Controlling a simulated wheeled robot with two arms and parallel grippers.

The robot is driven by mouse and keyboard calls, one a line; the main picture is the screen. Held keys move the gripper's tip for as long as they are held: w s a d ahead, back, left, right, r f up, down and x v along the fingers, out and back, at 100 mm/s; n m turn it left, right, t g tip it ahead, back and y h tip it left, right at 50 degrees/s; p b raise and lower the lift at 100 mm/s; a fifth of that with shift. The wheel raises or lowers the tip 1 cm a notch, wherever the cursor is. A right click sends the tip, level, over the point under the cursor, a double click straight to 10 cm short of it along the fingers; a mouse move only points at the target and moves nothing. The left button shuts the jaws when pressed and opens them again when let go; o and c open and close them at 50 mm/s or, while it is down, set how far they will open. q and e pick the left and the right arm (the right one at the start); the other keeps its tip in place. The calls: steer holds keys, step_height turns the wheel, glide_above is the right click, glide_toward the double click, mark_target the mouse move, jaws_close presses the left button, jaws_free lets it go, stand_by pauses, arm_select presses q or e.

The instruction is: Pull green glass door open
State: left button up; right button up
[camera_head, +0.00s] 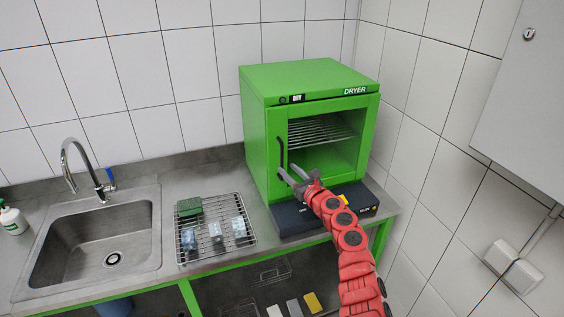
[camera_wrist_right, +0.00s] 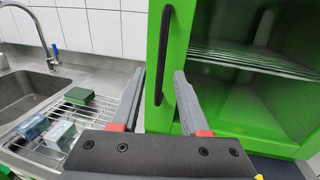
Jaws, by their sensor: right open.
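The green dryer (camera_head: 262,82) stands on the counter. Its glass door (camera_head: 328,95), with a green frame, looks shut, and a wire shelf shows through the glass. The black vertical handle (camera_head: 281,152) is on the door's left side. My right gripper (camera_head: 290,174) is open at the lower part of the handle. In the right wrist view the handle (camera_wrist_right: 163,45) stands between the lines of the two open fingers (camera_wrist_right: 158,75), and its lower end reaches down between them. I cannot tell whether either finger touches it. My left gripper is out of view.
A dark base unit (camera_head: 290,222) sits under the dryer. To the left are a wire rack (camera_head: 206,252) with a green block (camera_head: 189,206) and pale blue blocks, and a sink (camera_head: 75,255) with a faucet. A tiled wall and grey cabinet (camera_head: 530,110) bound the right.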

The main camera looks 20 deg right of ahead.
mark_target(282, 163)
steer(key=shift+x, duration=2.7)
jaws_close()
